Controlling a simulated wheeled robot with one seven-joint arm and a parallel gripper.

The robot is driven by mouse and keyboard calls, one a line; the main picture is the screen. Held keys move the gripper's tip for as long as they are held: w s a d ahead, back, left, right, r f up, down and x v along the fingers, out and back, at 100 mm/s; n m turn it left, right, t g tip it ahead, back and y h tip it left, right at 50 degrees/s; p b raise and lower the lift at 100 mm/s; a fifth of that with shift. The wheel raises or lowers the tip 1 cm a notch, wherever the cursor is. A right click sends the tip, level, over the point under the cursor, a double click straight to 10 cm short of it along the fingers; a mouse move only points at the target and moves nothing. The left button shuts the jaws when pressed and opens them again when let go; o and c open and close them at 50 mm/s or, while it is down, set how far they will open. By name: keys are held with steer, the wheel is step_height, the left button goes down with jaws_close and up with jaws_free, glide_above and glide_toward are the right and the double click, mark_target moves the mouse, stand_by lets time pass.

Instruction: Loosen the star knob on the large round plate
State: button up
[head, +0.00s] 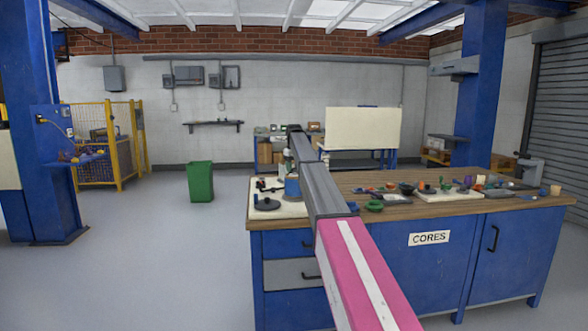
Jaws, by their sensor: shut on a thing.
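A dark round plate (267,204) lies on a pale board (290,210) at the left end of the workbench. A small dark upright part (262,187) stands at the plate's back edge; it is too small to tell whether it is the star knob. My pink and grey arm reaches from the bottom right over the left part of the bench. My gripper cannot be made out; the arm hides the area just right of the plate. A blue cylindrical shape (292,188) shows right of the plate, partly behind the arm.
The wooden bench top (400,204) carries several small parts, a green bowl (374,206) and a second pale board (450,196). The blue cabinet below has a CORES label (429,238). A green bin (200,182) stands on the floor at left, where the floor is otherwise open.

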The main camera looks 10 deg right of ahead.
steer(key=shift+n, duration=0.5)
steer(key=o, duration=0.9)
steer(key=shift+r, duration=0.15)
step_height(320, 180, up, 10)
steer(key=shift+r, duration=0.25)
